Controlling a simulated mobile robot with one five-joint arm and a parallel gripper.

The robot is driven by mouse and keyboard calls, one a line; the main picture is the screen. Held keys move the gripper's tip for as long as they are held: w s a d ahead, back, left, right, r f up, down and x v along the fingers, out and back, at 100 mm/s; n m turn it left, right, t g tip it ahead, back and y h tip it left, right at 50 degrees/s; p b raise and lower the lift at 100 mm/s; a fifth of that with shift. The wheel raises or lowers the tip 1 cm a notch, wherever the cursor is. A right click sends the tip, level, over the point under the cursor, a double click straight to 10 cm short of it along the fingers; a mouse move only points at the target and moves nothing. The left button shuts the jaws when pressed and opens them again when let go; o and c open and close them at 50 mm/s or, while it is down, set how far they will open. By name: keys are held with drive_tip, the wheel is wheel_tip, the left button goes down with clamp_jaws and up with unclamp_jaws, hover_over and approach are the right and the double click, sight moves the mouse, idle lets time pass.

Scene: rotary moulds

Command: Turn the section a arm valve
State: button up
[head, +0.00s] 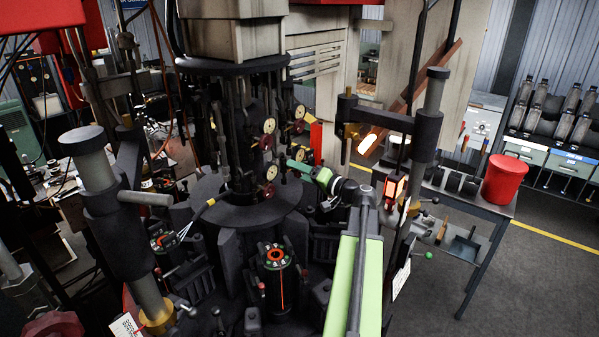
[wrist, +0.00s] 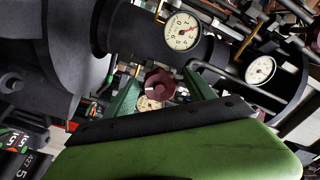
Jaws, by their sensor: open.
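A dark red valve knob (wrist: 160,84) shows in the wrist view between the two green fingers of my gripper (wrist: 163,92). The fingers are apart, and I cannot tell whether they touch the knob. In the head view my gripper (head: 291,165) reaches left to the central column, beside a round gauge (head: 271,172). Dark red valve knobs show on the column, one above (head: 267,142) and one below (head: 268,190) that gauge. I cannot tell which belongs to section a.
White dial gauges (wrist: 183,31) and a second one (wrist: 260,70) sit close around my gripper. A dark post with a bracket (head: 427,125) stands right of my arm. A red bucket (head: 504,181) sits on a bench at the right. Open floor lies beyond it.

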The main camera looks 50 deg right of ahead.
drive_tip(key=shift+w, duration=0.1)
drive_tip(key=c, duration=1.4)
drive_tip(key=shift+o, duration=0.2)
drive_tip(key=shift+m, duration=0.3)
drive_tip(key=m, duration=0.9)
drive_tip(key=shift+m, duration=0.3)
drive_tip(key=o, duration=1.4)
drive_tip(key=shift+c, duration=0.2)
